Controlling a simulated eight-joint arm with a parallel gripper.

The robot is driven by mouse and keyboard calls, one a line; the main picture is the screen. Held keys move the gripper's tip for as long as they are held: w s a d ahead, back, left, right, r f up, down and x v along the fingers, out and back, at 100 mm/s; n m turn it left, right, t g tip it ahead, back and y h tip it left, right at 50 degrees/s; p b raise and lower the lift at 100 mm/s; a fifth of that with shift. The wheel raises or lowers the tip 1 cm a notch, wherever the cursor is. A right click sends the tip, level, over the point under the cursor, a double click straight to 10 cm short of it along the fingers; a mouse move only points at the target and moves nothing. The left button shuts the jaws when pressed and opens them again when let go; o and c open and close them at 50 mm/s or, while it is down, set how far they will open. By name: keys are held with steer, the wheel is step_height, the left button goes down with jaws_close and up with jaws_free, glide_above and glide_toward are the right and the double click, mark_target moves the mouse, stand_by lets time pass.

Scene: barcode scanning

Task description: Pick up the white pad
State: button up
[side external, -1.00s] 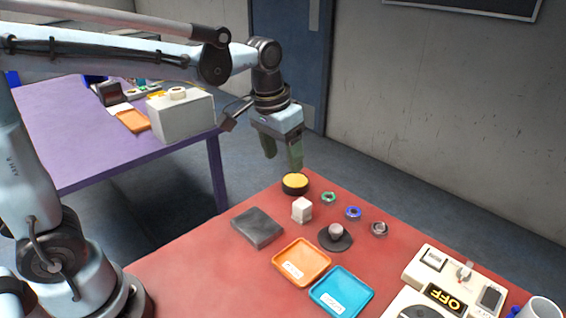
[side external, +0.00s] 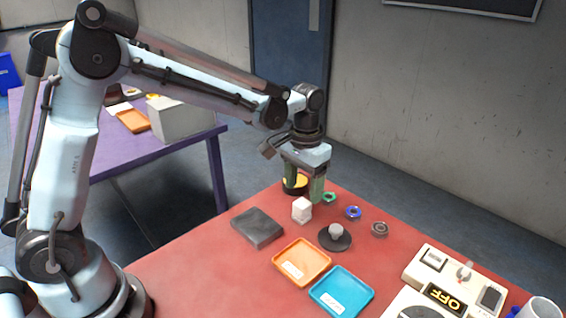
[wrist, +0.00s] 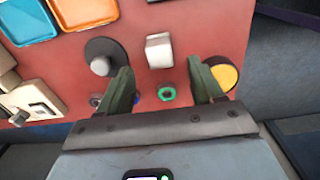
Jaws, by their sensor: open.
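The white pad (side external: 302,211) looks like a small white block standing on the red table, left of the round black base with a grey knob. It also shows in the wrist view (wrist: 159,52), just beyond the gap between the fingertips. My gripper (side external: 304,196) is open and empty, pointing down above the far part of the table, behind and above the pad. In the wrist view my gripper (wrist: 160,69) has its two green fingers spread apart, one on each side of the pad's line. The fingers do not visibly touch the pad.
A yellow-topped black button (wrist: 224,74) sits close beside one finger. A green ring (wrist: 166,93) lies between the fingers. The knob on a black base (side external: 335,238), dark grey slab (side external: 257,228), orange tray (side external: 302,262) and blue tray (side external: 341,291) surround the pad.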

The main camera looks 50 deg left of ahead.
mark_target(302, 203)
steer(key=shift+f, duration=2.75)
steer(key=c, duration=1)
steer(key=shift+c, duration=0.2)
steer(key=shift+r, duration=0.1)
steer(key=shift+r, duration=0.4)
steer(key=r, duration=0.3)
steer(key=shift+s+d+r, duration=0.3)
steer(key=shift+d+r, duration=0.05)
steer(key=s+d+r, duration=0.6)
steer(key=d, duration=0.2)
steer(key=shift+s+d+r, duration=0.2)
steer(key=shift+s+d, duration=0.05)
steer(key=shift+d, duration=0.05)
